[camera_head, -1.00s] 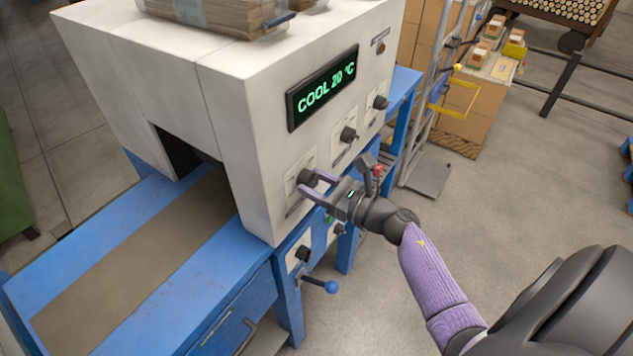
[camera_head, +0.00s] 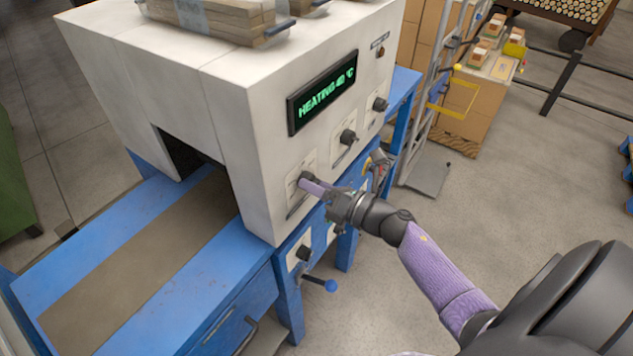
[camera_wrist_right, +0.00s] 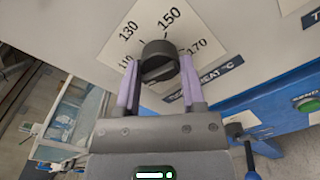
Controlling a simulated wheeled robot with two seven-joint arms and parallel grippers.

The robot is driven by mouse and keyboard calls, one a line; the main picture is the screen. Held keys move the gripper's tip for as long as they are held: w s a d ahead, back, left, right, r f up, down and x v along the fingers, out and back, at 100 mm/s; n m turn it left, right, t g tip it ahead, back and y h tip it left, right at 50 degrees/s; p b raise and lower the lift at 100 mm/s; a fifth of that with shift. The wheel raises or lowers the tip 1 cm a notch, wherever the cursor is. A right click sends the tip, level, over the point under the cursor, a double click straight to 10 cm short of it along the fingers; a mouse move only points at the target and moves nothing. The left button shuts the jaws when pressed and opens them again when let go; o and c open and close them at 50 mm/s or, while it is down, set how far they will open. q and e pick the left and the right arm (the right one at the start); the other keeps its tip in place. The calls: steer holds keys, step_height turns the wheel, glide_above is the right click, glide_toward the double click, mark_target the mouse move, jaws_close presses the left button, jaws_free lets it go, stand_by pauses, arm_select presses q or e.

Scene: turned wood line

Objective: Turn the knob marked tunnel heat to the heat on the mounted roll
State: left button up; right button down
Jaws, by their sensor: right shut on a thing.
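My right gripper (camera_head: 308,183) is shut on a black knob (camera_wrist_right: 158,58) on the front of the white tunnel housing. In the right wrist view its two pale purple fingers stand on either side of the knob. The dial plate (camera_wrist_right: 128,36) there shows 110, 130, 150 and 170; a label partly hidden by a finger ends in "HEAT °C". I cannot tell exactly where the knob points. The display (camera_head: 325,92) reads "HEATING" with a figure in the forties in °C. I cannot make out a mounted roll. My left gripper is out of view.
Two more black knobs (camera_head: 347,137) and (camera_head: 380,104) sit further along the panel. A lower knob (camera_head: 303,253) and a blue-ended lever (camera_head: 330,286) are below. A belt (camera_head: 130,265) runs into the tunnel. A hand truck (camera_head: 432,150) stands behind; floor at right is clear.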

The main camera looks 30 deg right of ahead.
steer(key=m+p, duration=0.5)
steer(key=m, duration=2.1)
steer(key=shift+m, duration=0.4)
